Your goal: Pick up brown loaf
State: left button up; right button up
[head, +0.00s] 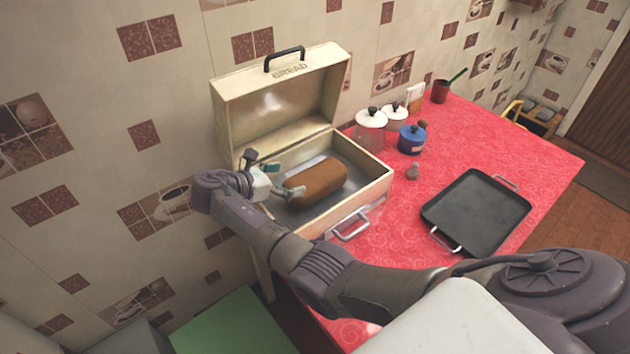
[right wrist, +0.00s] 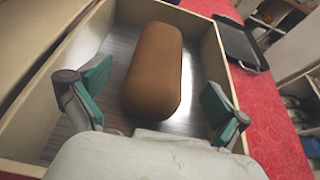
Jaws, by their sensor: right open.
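The brown loaf (head: 318,181) lies on the metal floor of the open bread box (head: 367,190). My right gripper (head: 281,182) is inside the box at the loaf's left end. In the right wrist view, the loaf (right wrist: 155,70) lies ahead of the open gripper (right wrist: 155,95). One green-padded finger is on each side of the loaf's near end, with a gap on both sides. The gripper holds nothing. My left gripper is not in view.
The box lid (head: 282,105) stands open against the wall. The box walls surround the gripper closely.

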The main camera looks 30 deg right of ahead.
aim_at(310, 175)
jog(key=shift+x, duration=1.05)
jog(key=shift+d+f, duration=0.2)
jog(key=shift+d, duration=0.35)
jog(key=x, duration=0.4)
jog(key=shift+d+f+p, duration=0.1)
jog(key=shift+f+p, duration=0.05)
jog(key=shift+p, duration=0.25)
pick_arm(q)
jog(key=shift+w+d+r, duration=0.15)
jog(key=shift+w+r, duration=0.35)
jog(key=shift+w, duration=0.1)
pick_arm(e)
jog(key=shift+c, duration=0.2)
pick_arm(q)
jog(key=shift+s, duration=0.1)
pick_arm(e)
jog(key=c, duration=1.2)
jog(key=shift+c, duration=0.2)
